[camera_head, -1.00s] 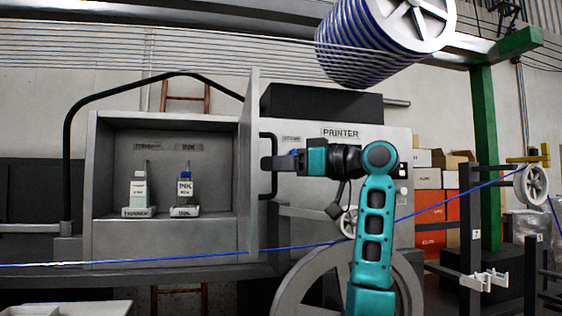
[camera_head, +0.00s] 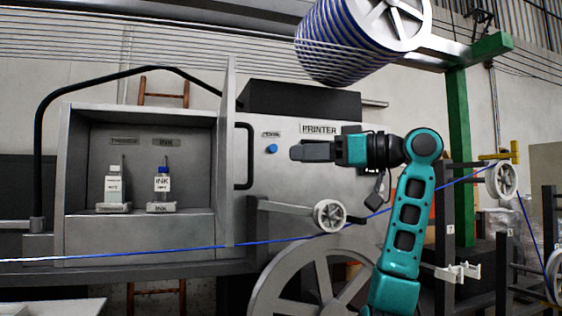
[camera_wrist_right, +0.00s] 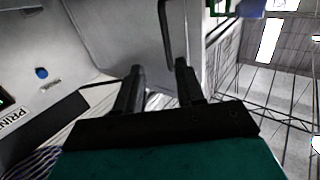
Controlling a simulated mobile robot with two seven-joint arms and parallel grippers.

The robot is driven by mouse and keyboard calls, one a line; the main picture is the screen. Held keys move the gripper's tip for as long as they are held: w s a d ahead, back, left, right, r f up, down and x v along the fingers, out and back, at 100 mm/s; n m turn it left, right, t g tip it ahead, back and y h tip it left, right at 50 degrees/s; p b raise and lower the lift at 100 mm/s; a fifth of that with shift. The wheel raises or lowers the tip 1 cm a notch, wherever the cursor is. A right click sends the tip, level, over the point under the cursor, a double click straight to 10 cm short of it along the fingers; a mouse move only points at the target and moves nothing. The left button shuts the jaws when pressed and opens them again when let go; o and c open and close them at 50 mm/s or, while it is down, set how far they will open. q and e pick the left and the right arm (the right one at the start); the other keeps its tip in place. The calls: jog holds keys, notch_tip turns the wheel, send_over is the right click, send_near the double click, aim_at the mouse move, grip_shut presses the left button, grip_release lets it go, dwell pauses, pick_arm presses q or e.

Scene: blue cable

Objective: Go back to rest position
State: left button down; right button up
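My right gripper (camera_head: 297,152) is in front of the printer machine, empty and apart from the black handle (camera_head: 247,155) to its left. In the right wrist view its two fingers (camera_wrist_right: 158,82) stand apart with nothing between them. The handle also shows there, beyond the fingers (camera_wrist_right: 163,40). My left gripper is in neither view. The grey cabinet (camera_head: 140,240) is open at the front, with its door (camera_head: 229,150) seen nearly edge-on.
A thinner bottle (camera_head: 114,184) and an ink bottle (camera_head: 162,182) stand in the cabinet. A blue button (camera_head: 272,149) is on the printer panel. The blue cable (camera_head: 190,249) crosses low in front and rises behind my right arm to a pulley (camera_head: 502,180).

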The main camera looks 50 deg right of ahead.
jog(key=shift+v, duration=1.1)
